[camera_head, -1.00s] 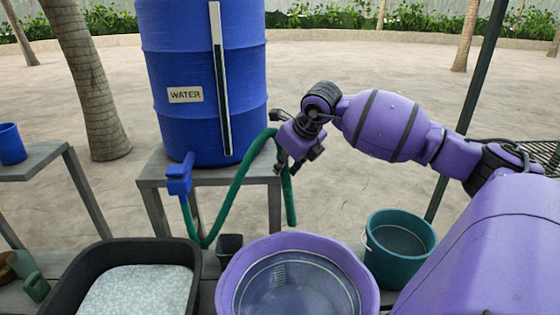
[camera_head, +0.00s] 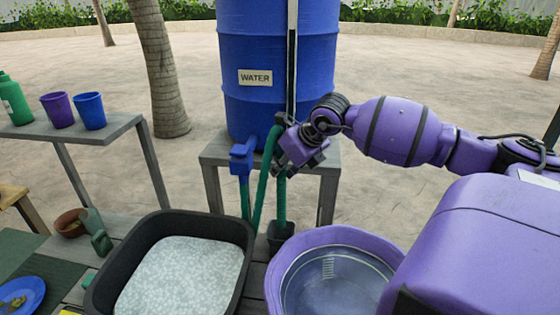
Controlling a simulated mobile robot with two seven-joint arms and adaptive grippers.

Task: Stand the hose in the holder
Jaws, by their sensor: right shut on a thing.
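The green hose (camera_head: 264,182) runs from the blue tap (camera_head: 242,158) on the water barrel, loops up to my right gripper and hangs down from it. My right gripper (camera_head: 283,158) is shut on the hose near the top of this loop. The hanging end is nearly upright and lines up with the small dark holder (camera_head: 281,241). Its tip overlaps the holder's opening; I cannot tell how deep it sits. My left gripper is out of view.
The blue barrel (camera_head: 262,62) stands on a grey stand (camera_head: 215,153) behind the hose. A black tub (camera_head: 107,290) and a purple basin (camera_head: 289,252) flank the holder in front. Cups (camera_head: 90,111) stand on the left shelf. A purple part of mine covers the lower right.

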